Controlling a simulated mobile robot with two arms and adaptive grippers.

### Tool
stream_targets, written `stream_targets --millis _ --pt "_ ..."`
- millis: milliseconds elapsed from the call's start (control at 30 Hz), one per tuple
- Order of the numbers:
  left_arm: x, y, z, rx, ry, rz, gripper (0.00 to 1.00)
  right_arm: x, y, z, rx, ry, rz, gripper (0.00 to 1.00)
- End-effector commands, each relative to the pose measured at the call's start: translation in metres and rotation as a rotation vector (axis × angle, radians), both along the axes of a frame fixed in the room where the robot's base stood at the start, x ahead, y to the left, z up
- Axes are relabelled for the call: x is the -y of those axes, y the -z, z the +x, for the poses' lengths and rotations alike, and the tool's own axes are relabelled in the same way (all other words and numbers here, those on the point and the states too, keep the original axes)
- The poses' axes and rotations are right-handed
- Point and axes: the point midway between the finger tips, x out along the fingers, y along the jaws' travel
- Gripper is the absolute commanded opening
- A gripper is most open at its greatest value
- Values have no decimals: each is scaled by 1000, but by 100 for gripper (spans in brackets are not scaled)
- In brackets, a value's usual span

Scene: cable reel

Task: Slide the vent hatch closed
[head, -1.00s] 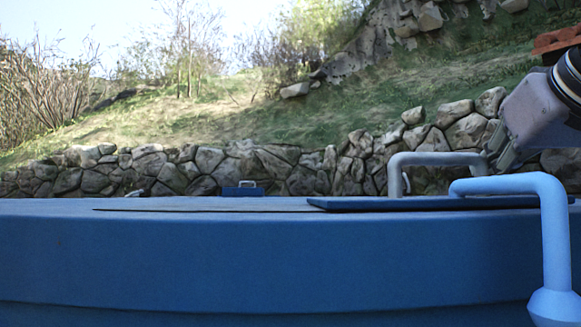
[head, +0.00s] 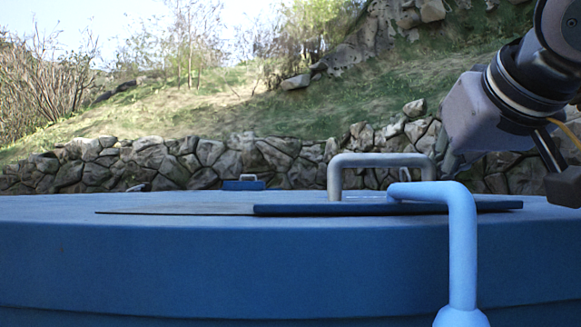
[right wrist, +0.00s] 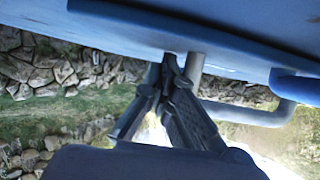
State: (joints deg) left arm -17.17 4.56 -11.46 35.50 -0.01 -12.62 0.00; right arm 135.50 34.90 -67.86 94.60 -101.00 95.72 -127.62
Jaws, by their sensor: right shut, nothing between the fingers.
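The vent hatch (head: 300,210) is a flat dark blue plate lying on the top of a large blue body. It bears a grey bent handle (head: 380,160). A dark flat strip (head: 170,212) of the opening or track shows left of the plate. My right gripper (head: 447,163) is shut and empty at the right side of the grey handle. In the right wrist view its closed fingertips (right wrist: 172,68) are right beside a leg of the handle (right wrist: 194,68); whether they touch cannot be told. The hatch plate (right wrist: 150,30) shows above them. My left gripper is out of view.
A light blue bent pipe (head: 462,250) stands in front of the hatch, close to my right arm. The blue body (head: 220,265) fills the foreground. A small blue box-like thing (head: 243,184) lies behind it, before a stone wall (head: 200,160).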

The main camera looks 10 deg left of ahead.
Motion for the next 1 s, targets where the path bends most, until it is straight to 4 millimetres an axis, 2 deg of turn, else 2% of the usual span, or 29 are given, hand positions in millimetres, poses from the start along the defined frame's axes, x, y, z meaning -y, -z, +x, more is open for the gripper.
stream_targets --millis 1000 --pt "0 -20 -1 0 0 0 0 -72 -1 -10 1 -4 0 0"
